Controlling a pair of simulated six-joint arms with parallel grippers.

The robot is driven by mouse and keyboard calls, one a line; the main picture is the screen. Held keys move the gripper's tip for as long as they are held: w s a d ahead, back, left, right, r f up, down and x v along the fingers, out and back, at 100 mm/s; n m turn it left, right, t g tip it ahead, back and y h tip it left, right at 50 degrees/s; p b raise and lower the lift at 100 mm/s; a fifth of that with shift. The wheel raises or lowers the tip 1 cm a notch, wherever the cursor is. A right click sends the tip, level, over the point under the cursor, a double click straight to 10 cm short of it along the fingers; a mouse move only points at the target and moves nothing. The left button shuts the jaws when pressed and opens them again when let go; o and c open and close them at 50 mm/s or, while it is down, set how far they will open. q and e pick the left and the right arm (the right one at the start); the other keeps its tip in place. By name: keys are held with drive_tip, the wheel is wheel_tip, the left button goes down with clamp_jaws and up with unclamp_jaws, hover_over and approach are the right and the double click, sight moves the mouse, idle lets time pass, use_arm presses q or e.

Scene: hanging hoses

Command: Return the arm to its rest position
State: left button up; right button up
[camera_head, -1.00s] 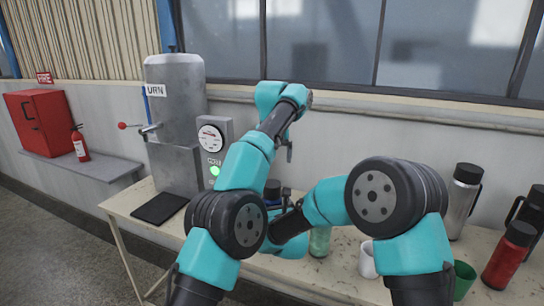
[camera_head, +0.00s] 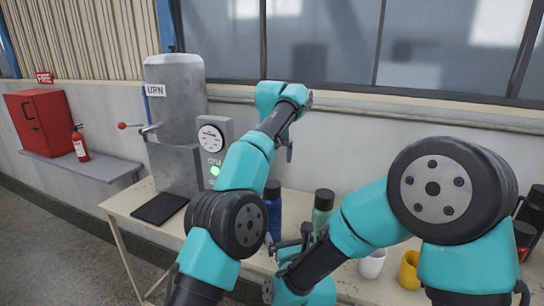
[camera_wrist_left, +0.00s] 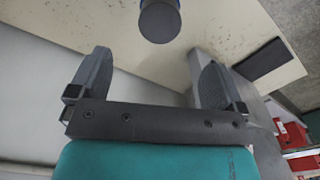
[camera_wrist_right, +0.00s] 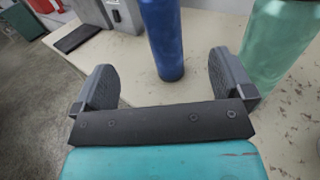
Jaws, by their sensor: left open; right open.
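My right gripper (camera_head: 296,242) is open and empty, low over the table in front of the blue bottle (camera_head: 273,212) and the green bottle (camera_head: 322,210). In the right wrist view the blue bottle (camera_wrist_right: 165,40) stands beyond the gap between the fingers (camera_wrist_right: 165,88). The green bottle (camera_wrist_right: 282,45) stands to the right, partly behind the right finger. My left gripper (camera_head: 289,148) is raised near the wall, small and partly hidden in the head view. In the left wrist view its fingers (camera_wrist_left: 155,85) are apart with nothing between them, and a dark round cap (camera_wrist_left: 160,20) shows beyond.
The urn (camera_head: 176,110) with its gauge stands at the table's left, by a dark pad (camera_head: 160,208). A white mug (camera_head: 372,264) and a yellow mug (camera_head: 408,270) stand at the right. A red bottle (camera_head: 524,232) is partly behind my right arm.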

drive_tip(key=shift+v, duration=0.85)
